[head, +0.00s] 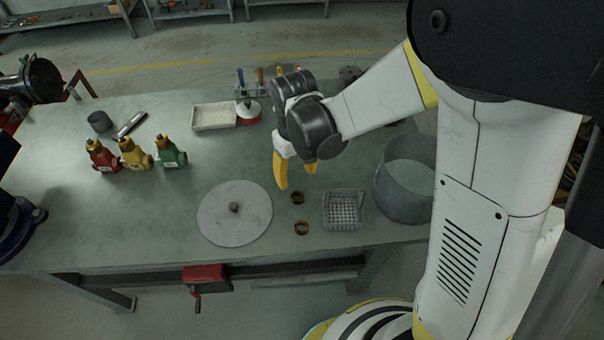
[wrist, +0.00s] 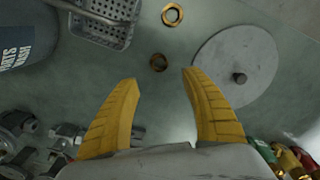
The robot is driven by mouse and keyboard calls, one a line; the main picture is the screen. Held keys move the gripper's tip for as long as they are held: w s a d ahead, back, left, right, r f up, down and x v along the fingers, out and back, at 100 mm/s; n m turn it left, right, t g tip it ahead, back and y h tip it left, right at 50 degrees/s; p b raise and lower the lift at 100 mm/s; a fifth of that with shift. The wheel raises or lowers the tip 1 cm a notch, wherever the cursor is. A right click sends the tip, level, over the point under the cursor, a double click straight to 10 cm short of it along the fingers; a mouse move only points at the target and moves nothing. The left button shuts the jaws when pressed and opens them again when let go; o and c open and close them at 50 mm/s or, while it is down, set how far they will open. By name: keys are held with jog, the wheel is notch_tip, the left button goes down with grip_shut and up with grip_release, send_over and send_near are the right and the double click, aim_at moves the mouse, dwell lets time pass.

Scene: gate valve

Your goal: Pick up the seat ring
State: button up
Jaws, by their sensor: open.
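Two small brass-coloured rings lie on the bench. The far one (head: 298,192) is darker and round; it shows in the wrist view just beyond my fingertips (wrist: 151,61). The near one (head: 301,233) is brighter, with a somewhat angular outline, at the top of the wrist view (wrist: 166,20). I cannot tell for certain which is the seat ring. My gripper (head: 297,180) is open and empty, pointing down above the bench beside the far ring. Its yellow fingers are spread apart in the wrist view (wrist: 160,80), with only bench between them.
A round grey lid with a knob (head: 225,222) lies left of the rings. A wire basket (head: 343,222) and large grey tub (head: 400,205) stand right. A white tray (head: 214,126) lies behind. Metal fittings (wrist: 30,140) show in the wrist view.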

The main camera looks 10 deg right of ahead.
jog(key=b, duration=0.2)
send_over(298, 196)
jog(key=s, duration=0.1)
jog(key=f, duration=0.5)
jog(key=shift+a+f, duration=0.1)
jog(key=shift+a, duration=0.2)
jog(key=f+b, duration=0.2)
jog(key=f, duration=0.3)
jog(key=shift+s+d+f+b, duration=0.15)
jog(key=shift+d+b, duration=0.1)
jog(key=shift+b, duration=0.15)
jog(key=c, duration=1.2)
